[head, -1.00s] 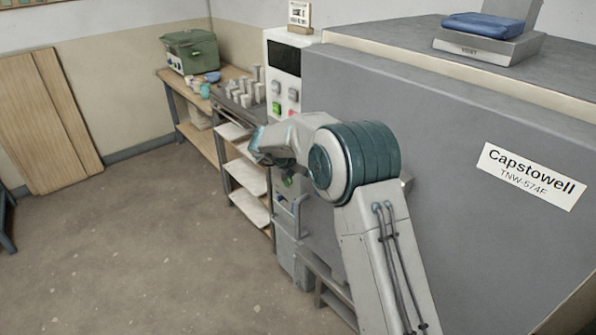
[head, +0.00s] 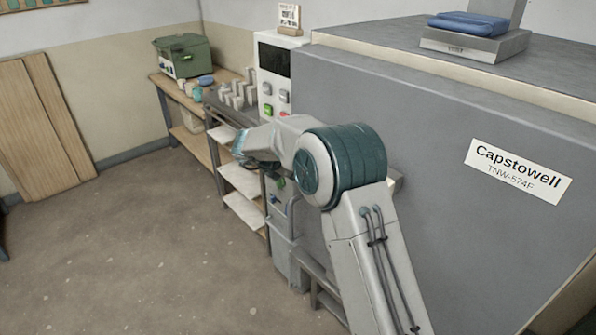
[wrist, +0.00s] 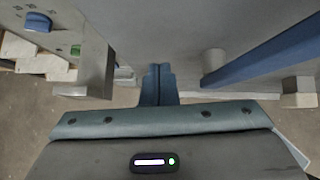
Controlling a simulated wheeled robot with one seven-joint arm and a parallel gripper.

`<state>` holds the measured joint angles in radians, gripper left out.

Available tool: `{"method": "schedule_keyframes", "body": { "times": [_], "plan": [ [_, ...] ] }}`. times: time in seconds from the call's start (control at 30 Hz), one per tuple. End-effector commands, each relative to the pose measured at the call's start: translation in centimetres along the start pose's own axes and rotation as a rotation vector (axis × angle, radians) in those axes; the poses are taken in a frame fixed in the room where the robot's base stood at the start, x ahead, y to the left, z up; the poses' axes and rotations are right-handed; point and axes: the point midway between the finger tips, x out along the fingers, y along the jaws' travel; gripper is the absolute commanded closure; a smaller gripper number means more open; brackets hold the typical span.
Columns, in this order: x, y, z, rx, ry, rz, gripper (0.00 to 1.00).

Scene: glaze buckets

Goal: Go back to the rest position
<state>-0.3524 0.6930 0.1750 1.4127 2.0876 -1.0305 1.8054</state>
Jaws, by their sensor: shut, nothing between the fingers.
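My gripper shows in the wrist view (wrist: 158,80), its two teal fingers together with nothing between them. In the head view my arm reaches up in front of the large grey machine. The gripper end there points left and away, and its fingertips are hidden behind my own wrist. In the wrist view the fingers point over the floor beside a grey surface.
The grey machine labelled Capstowell (head: 430,130) fills the right side, close to my arm. A white control panel (head: 273,85) stands at its left. Shelves (head: 243,180) and a wooden bench (head: 170,100) with a green box (head: 185,55) lie beyond. The floor (head: 130,250) at left is clear.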

Motion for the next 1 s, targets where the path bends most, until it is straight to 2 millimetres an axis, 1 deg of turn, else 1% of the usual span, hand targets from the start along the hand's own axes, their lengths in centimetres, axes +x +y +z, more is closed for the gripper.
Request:
{"method": "schedule_keyframes", "body": {
  "times": [0.03, 0.1, 0.2, 0.3, 0.4, 0.57, 0.67, 0.77, 0.8, 0.87, 0.9, 0.97, 1.0],
  "plan": [
    [-1.6, 0.6, -0.8, -0.005, 0.001, 0.01, 1.0],
    [-3.5, 0.9, -1.0, -0.008, 0.002, 0.012, 1.0],
    [-5.8, 1.0, -1.1, -0.009, 0.004, 0.01, 1.0],
    [-7.6, 1.1, -1.0, -0.008, 0.005, 0.008, 1.0],
    [-9.1, 1.2, -1.1, -0.01, 0.007, 0.007, 1.0],
    [-10.3, 1.2, -0.6, -0.016, 0.0, 0.012, 1.0],
    [-10.7, 1.1, 1.3, -0.071, -0.053, 0.059, 1.0],
    [-11.5, 0.9, 5.2, -0.21, -0.176, 0.158, 1.0],
    [-12.1, 0.8, 7.0, -0.292, -0.242, 0.205, 1.0],
    [-13.2, 0.5, 9.6, -0.438, -0.351, 0.27, 1.0],
    [-14.1, 0.3, 11.0, -0.546, -0.426, 0.309, 1.0],
    [-15.4, -0.3, 12.6, -0.712, -0.533, 0.354, 1.0],
    [-16.4, -0.8, 13.4, -0.829, -0.603, 0.378, 1.0]
  ]
}}
